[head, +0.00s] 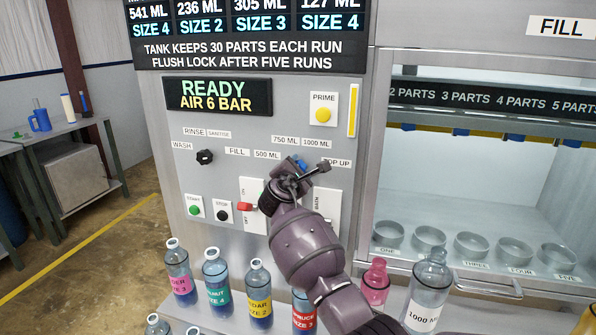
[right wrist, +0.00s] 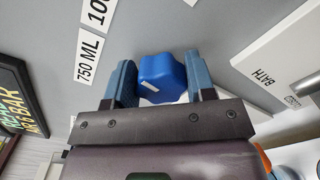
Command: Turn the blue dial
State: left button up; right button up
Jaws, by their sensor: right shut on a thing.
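The blue dial (right wrist: 162,72) sits on the grey machine panel, between the two blue-padded fingers of my right gripper (head: 295,178). The fingers are shut on its sides. In the head view only a small blue part of the dial (head: 301,163) shows past the gripper, among the 500 ML, 750 ML, 1000 ML and TOP UP labels. My left gripper is not in view.
A black dial (head: 205,157) is to the left, above the START (head: 195,210) and STOP (head: 222,211) buttons. A red lever (head: 244,206) is close beside my right arm. Several labelled bottles stand below, including a yellow-labelled one (head: 259,305) and a 1000 ML jug (head: 431,285).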

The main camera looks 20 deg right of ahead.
jog(key=shift+m+b, duration=0.3)
jog(key=shift+m, duration=0.7)
jog(key=o, duration=0.7)
jog(key=shift+c, duration=0.2)
jog(key=shift+o, duration=1.4)
jog(key=v, duration=1)
jog(key=shift+s+a+p, duration=0.25)
jog(key=shift+s+p, duration=0.1)
jog(key=shift+p, duration=0.05)
